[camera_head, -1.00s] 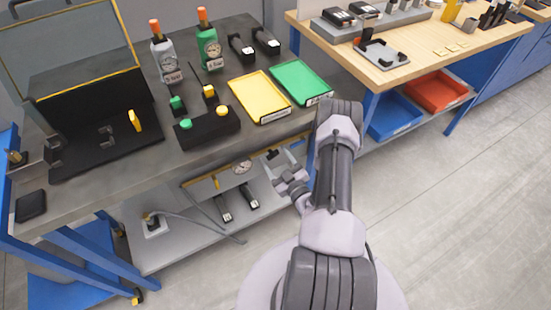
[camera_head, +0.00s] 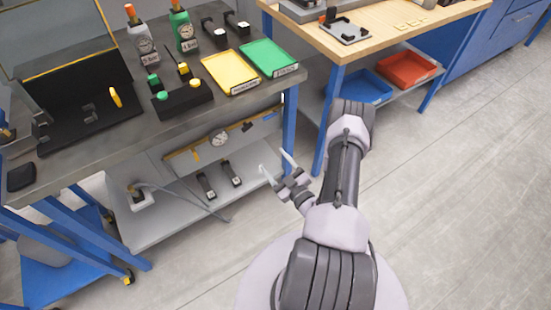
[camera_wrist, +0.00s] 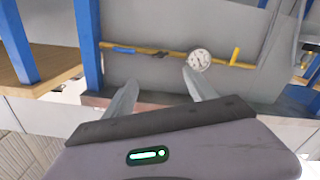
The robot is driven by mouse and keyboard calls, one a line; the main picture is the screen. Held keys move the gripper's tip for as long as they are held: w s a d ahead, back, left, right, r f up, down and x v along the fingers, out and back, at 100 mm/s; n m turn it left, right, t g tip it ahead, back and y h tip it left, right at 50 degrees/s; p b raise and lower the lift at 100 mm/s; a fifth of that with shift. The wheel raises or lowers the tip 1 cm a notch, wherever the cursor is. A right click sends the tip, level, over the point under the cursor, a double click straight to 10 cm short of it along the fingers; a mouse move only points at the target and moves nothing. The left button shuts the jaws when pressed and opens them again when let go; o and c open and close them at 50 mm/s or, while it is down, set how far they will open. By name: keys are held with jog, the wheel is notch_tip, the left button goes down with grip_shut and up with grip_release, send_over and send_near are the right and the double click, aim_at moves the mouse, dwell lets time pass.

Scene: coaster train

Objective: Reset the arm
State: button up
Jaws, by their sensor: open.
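My gripper (camera_head: 275,165) is open and empty, its two pale fingers spread apart in front of the grey bench's lower shelf. My arm folds up from my base in the head view and bends back down to the gripper. In the wrist view my gripper (camera_wrist: 160,92) points at a grey panel under the bench, with nothing between the fingers. A round dial gauge (camera_wrist: 199,60) on a yellow rail shows beyond the right finger. The same dial gauge (camera_head: 219,138) shows under the benchtop in the head view.
The grey bench holds a yellow tray (camera_head: 231,72), a green tray (camera_head: 268,57), a black button box (camera_head: 183,98) and two bottles. A blue bench leg (camera_head: 290,120) stands close to my gripper. A wooden table (camera_head: 400,35) is at the back right. Floor at the right is clear.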

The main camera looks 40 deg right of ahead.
jog(key=shift+s, duration=0.2)
jog(key=shift+w, duration=0.15)
